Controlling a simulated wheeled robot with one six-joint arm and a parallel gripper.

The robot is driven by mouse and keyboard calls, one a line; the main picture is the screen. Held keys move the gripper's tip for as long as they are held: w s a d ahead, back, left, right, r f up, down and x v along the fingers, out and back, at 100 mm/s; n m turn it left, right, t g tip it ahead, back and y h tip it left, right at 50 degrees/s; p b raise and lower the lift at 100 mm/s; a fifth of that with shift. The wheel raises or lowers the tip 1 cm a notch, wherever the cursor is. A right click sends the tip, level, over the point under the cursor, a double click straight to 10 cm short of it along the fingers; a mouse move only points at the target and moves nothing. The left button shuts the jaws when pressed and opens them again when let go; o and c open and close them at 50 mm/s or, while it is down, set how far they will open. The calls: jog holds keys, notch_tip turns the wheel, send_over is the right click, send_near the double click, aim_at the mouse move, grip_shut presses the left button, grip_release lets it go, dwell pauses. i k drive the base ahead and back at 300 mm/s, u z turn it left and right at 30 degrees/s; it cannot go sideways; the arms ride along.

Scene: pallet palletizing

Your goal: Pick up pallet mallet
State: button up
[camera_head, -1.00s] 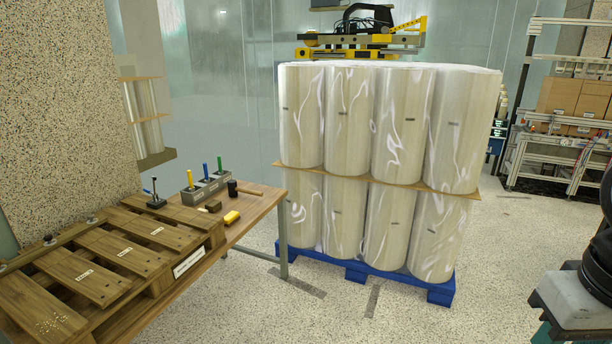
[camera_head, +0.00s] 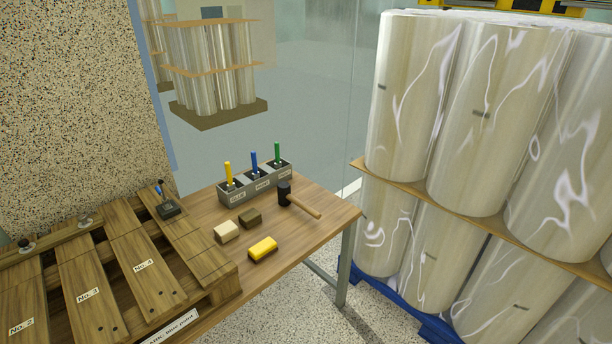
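The mallet (camera_head: 285,194) lies on the wooden table (camera_head: 325,231), near its right end. It has a black head at the left and a light wooden handle that points to the lower right. Nothing touches it or covers it. My gripper does not show in the current view.
Left of the mallet stands a grey holder (camera_head: 258,185) with yellow, blue and green handles. A yellow block (camera_head: 262,249), a brown block (camera_head: 250,217) and a cream block (camera_head: 227,232) lie nearby. A wooden pallet (camera_head: 137,263) fills the table's left. Wrapped rolls (camera_head: 410,100) stand at right.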

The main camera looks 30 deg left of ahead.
aim_at(285, 198)
jog(key=i, duration=1.6)
jog(key=u, duration=1.6)
jog(key=i, duration=0.5)
